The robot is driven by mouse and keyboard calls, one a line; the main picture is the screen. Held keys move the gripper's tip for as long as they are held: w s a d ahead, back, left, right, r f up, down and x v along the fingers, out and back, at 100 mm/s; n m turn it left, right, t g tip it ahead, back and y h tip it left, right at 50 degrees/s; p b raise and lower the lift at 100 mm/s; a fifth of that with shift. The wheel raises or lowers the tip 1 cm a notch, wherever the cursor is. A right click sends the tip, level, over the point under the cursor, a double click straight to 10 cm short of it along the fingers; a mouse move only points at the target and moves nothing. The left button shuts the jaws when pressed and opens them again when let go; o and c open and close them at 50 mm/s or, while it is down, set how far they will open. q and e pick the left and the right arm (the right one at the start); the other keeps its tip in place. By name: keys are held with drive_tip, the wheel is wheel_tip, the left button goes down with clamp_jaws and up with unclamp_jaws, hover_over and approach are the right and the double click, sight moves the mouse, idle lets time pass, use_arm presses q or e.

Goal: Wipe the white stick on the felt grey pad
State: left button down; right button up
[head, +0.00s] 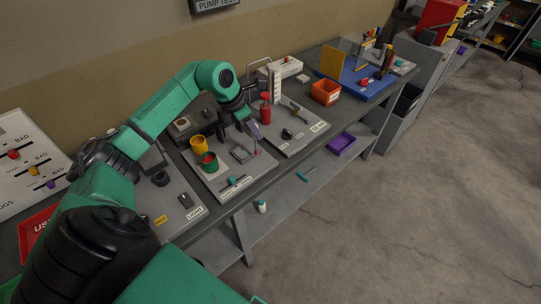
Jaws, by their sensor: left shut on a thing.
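My left gripper (247,128) is over the light grey board in the middle of the bench. It is shut on a small pale, purplish piece (255,130), which I take to be the white stick; the fingers hide much of it. A small grey square pad (240,153) with a darker rim lies on the board, just below and left of the gripper. I take it to be the felt pad. The stick's end looks close to the pad's right side; I cannot tell if they touch. My right gripper is not in view.
A yellow cup (199,145) and a green cup with red inside (209,162) stand left of the pad. A red bottle (265,108) and white upright gauge (275,83) stand behind right. An orange bin (325,92) is farther right.

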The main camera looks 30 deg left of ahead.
use_arm(q)
drive_tip(key=w+a+r+n+y, duration=0.25)
drive_tip(key=a+r+n, duration=0.2)
drive_tip(key=n, duration=0.25)
wheel_tip(320, 180, down, 6)
drive_tip(key=s+a+b, duration=0.1)
drive_tip(key=b, duration=0.3)
drive_tip(key=shift+f+b, duration=0.3)
drive_tip(key=shift+f, duration=0.1)
idle(0.7)
